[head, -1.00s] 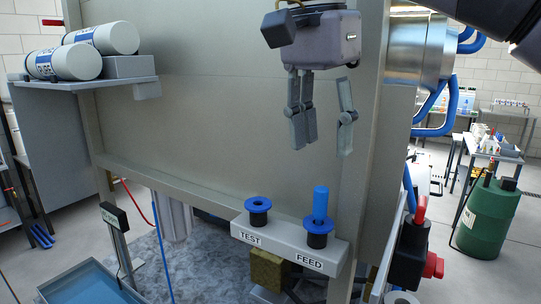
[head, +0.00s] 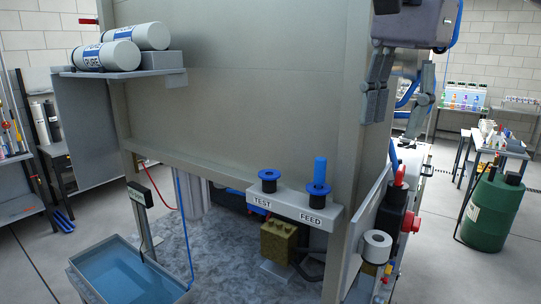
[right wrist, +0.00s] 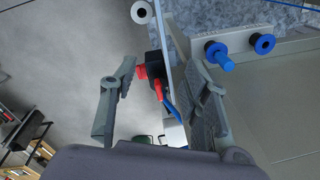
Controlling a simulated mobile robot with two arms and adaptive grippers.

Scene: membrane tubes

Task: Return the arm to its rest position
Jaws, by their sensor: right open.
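My right gripper (head: 397,108) hangs at the upper right of the head view, in front of the panel's right post. Its fingers point down, apart and empty. In the right wrist view its two fingers (right wrist: 165,98) are spread with nothing between them. Below and to its left in the head view is a grey block with the TEST port (head: 269,179) and the FEED port (head: 317,193). The gripper is well clear of both ports. My left gripper is not in view.
A red-handled black switch (head: 392,208) is mounted right of the ports. A shelf (head: 120,73) holds white PURE cylinders at upper left. A blue water tray (head: 130,273) stands at lower left. A green drum (head: 492,212) stands on open floor at right.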

